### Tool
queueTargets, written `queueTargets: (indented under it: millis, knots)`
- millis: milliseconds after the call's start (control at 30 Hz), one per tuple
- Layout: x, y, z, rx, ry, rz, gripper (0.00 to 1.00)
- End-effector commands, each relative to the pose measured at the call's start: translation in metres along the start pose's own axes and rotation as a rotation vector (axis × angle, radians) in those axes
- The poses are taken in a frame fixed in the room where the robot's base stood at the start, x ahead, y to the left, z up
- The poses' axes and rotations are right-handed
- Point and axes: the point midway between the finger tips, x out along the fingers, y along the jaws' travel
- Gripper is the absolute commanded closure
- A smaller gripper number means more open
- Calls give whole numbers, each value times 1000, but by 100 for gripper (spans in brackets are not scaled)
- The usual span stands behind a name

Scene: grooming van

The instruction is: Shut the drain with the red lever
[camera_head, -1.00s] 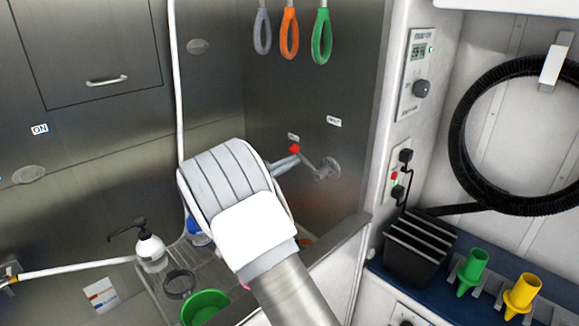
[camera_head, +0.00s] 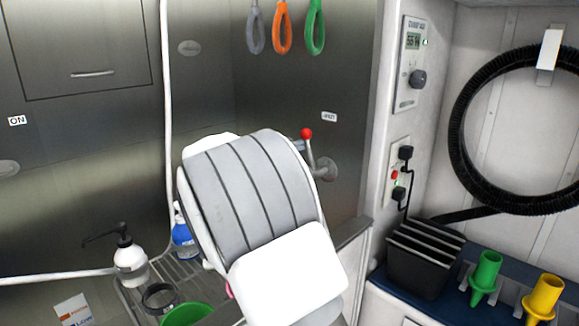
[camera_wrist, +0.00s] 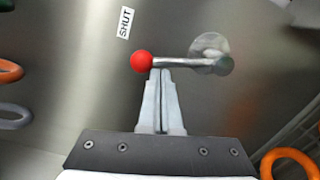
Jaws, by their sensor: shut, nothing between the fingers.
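The drain lever has a red ball knob (camera_head: 306,133) on a thin metal rod that rises up and slightly left from a round wall pivot (camera_head: 325,170). The red knob (camera_wrist: 142,61) also shows in the wrist view, with the rod (camera_wrist: 180,62) running right to the pivot. A "SHUT" label (camera_head: 329,116) is on the wall above and right of the knob. My gripper (camera_wrist: 160,72) is shut and empty, its tips against or very close to the rod beside the knob; contact cannot be told. In the head view my arm hides most of the gripper.
Grey, orange and green loops (camera_head: 282,27) hang above. A soap bottle (camera_head: 130,258), a blue bottle (camera_head: 183,238) and a green bowl (camera_head: 187,314) are on the rack at lower left. The tub's right rim (camera_head: 352,232) runs below the lever.

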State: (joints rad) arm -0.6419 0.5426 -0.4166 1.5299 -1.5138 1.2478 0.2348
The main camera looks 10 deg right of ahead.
Motion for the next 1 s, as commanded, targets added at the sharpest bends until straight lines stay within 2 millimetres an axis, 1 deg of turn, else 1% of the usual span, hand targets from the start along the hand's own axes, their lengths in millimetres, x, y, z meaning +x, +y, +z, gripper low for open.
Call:
queueTargets:
  millis: [33,200,400,600,1000]
  knots:
    - [0,-5,2,39,-1,-2,100]
    - [1,-2,12,154,-2,-7,100]
    - [1,0,19,245,-2,-12,100]
    - [2,2,23,290,-2,-14,100]
    - [2,3,24,300,-2,-15,100]
